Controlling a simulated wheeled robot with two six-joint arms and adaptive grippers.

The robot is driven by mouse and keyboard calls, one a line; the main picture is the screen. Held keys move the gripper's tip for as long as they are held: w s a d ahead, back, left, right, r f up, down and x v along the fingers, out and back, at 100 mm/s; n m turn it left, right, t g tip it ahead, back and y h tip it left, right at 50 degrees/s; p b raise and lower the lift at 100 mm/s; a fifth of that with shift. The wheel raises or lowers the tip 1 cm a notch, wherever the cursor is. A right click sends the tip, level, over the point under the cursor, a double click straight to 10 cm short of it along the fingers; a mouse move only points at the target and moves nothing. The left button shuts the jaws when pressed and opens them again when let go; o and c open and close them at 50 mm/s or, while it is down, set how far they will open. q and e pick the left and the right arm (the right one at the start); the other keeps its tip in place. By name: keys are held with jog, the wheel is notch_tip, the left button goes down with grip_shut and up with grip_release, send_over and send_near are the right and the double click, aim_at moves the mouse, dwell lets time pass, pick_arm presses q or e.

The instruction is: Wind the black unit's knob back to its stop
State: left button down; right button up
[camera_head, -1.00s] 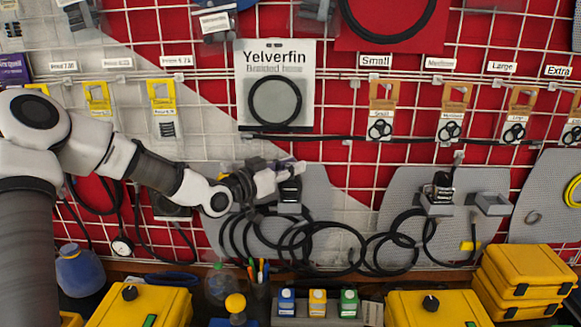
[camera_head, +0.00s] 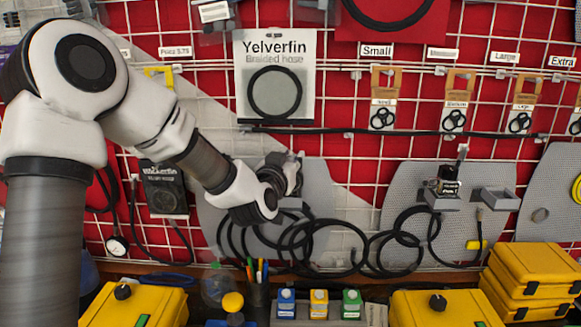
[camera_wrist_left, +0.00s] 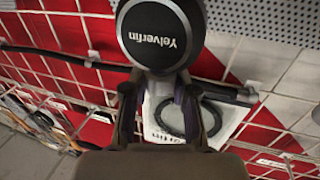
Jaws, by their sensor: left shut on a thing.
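The black unit (camera_wrist_left: 160,35) shows in the left wrist view as a round black face with upside-down "Yelverfin" lettering. My left gripper (camera_wrist_left: 160,82) has its two fingers close together at the lower edge of this face. It is shut on a part there that I take to be the knob, mostly hidden between the fingers. In the head view my left gripper (camera_head: 290,172) is at the left grey panel (camera_head: 322,190), above a small bracket. My wrist hides most of the unit there. My right gripper is not in view.
Black hose coils (camera_head: 310,245) hang below the left panel. Another dark unit (camera_head: 449,185) sits on a bracket on the right panel. Yellow cases (camera_head: 440,305) and small coloured bottles (camera_head: 319,303) stand on the bench below. A hose packet (camera_head: 274,85) hangs above.

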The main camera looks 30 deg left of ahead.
pick_arm(q)
jog(key=n+g+y, duration=0.1)
jog(key=y, duration=0.1)
jog(key=shift+d+r+n+y, duration=0.1)
jog(key=shift+n+y, duration=0.2)
jog(key=shift+n, duration=0.1)
jog(key=n+g+y+p, duration=0.1)
jog(key=y, duration=0.1)
jog(key=shift+r+n+g+y, duration=0.1)
jog(key=shift+n+g+y, duration=0.2)
jog(key=shift+n+y, duration=0.1)
jog(key=n+g+y+p, duration=0.3)
jog(key=n+g+y, duration=0.1)
jog(key=g, duration=0.1)
jog(key=shift+w+n+y+p, duration=0.1)
jog(key=shift+n+y+p, duration=0.2)
jog(key=shift+n+g+y+p, duration=0.6)
jog(key=shift+n+g, duration=0.35)
jog(key=shift+g, duration=0.4)
jog(key=shift+n+g+y+p, duration=0.6)
jog(key=shift+n+g, duration=0.35)
jog(key=shift+g, duration=0.4)
jog(key=c, duration=0.9)
grip_release()
jog(key=v, duration=0.7)
jog(key=shift+d, duration=0.15)
